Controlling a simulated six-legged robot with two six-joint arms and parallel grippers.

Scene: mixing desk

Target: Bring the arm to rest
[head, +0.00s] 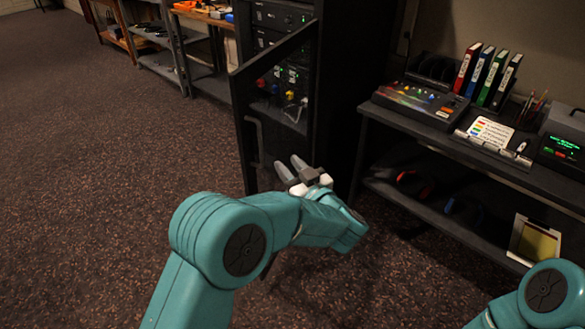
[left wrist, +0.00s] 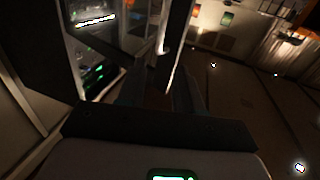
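My left arm comes in from the bottom left and is stretched forward, with its teal links bent at the elbow. My left gripper (head: 290,167) is in front of the lower part of the open rack door. Its two grey fingers are apart with nothing between them. The fingers also show apart in the dark left wrist view (left wrist: 158,92). Only a teal part of my right arm (head: 547,288) shows at the bottom right, and my right gripper is out of view.
A black rack cabinet (head: 345,85) stands ahead with its glass door (head: 262,110) swung open near my left gripper. A desk (head: 455,146) at the right holds a mixer (head: 420,100), binders (head: 480,72) and a small screen (head: 563,146). Carpet on the left is clear.

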